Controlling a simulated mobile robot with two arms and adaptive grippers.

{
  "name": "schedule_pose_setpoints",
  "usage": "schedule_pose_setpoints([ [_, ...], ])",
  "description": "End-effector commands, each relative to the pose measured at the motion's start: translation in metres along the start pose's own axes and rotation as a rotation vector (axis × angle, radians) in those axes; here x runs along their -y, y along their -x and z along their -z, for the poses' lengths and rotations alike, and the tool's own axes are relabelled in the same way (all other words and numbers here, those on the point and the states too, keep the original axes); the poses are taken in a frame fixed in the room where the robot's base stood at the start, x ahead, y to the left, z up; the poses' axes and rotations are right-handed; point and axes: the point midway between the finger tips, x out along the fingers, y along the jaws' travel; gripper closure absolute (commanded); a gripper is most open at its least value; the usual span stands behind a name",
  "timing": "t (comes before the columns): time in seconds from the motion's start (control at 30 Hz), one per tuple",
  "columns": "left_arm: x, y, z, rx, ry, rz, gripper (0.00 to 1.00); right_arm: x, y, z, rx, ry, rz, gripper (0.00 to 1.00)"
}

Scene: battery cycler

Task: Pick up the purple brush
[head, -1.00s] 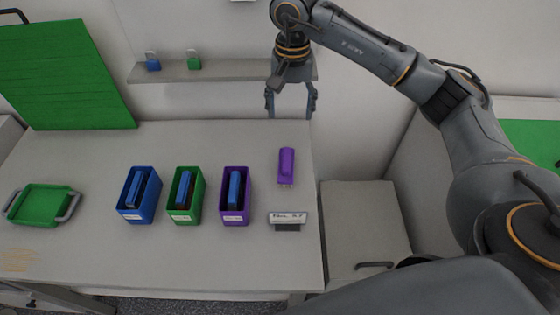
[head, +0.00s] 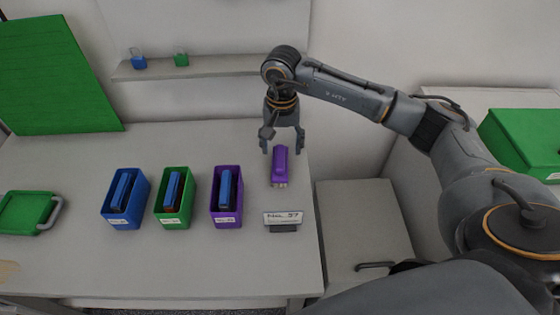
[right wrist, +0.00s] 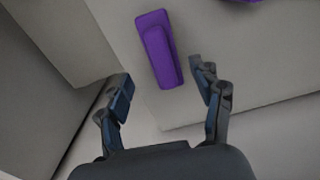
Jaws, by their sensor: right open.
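The purple brush (head: 280,168) lies on the table near its right side, with its pale bristle end toward the front. My right gripper (head: 282,150) is open and empty just behind and above the brush's far end. In the right wrist view the brush (right wrist: 159,50) lies ahead of my open right gripper (right wrist: 163,98), roughly in line with the gap between the fingers. The fingers do not visibly touch it. My left gripper is not in view.
Blue (head: 108,212), green (head: 160,212) and purple (head: 214,212) bins holding blue items stand left of the brush. A label stand (head: 283,218) is in front of it. A green tray (head: 22,213) lies far left. A shelf (head: 190,68) hangs behind.

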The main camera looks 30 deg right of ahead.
Motion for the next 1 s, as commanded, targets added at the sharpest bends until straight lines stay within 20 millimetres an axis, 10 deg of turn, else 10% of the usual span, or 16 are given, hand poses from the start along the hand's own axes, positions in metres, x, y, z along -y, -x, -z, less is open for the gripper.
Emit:
schedule_pose_setpoints([
  [0.77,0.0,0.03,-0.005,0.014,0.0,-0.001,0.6,0.004,-0.06,0.001,-0.002,0.001,0.002,0.34],
  [1.0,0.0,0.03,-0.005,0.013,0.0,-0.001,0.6,0.004,-0.059,0.001,-0.001,0.0,0.002,0.81],
])
